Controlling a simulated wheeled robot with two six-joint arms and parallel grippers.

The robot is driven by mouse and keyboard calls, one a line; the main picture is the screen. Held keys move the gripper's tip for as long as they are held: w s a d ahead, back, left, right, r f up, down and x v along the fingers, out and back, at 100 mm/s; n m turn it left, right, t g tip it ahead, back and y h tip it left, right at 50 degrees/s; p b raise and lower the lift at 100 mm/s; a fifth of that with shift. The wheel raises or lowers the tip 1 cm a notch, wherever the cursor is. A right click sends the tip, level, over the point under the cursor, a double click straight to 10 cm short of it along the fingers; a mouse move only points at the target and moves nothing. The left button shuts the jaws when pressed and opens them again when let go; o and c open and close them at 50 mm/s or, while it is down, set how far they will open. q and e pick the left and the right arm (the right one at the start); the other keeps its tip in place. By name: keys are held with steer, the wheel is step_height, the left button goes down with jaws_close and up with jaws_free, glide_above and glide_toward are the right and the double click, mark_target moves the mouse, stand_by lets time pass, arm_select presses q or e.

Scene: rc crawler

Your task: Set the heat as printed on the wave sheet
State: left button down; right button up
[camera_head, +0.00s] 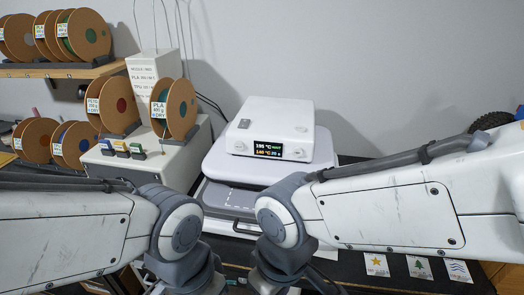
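The white heat press (272,128) stands at the centre of the bench. Its dark display (269,149) shows an upper row that looks like 195 °C and a lower orange row that looks like 145 °C; the small text is unclear. A pale knob (239,146) sits left of the display and another (298,152) right of it. The wave sheet (457,271), white with blue wavy lines, lies at the lower right; its print is too small to read. Both my arms reach in low before the press, and their gripper fingertips are below the picture's edge.
A star sheet (376,265) and a tree sheet (418,267) lie left of the wave sheet. Filament spools (174,108) and a white box (152,75) stand left. A dark tyre (491,121) shows at the right edge. My arms hide part of the bench front.

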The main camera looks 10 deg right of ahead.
stand_by(0.3)
jaws_close()
stand_by(1.6)
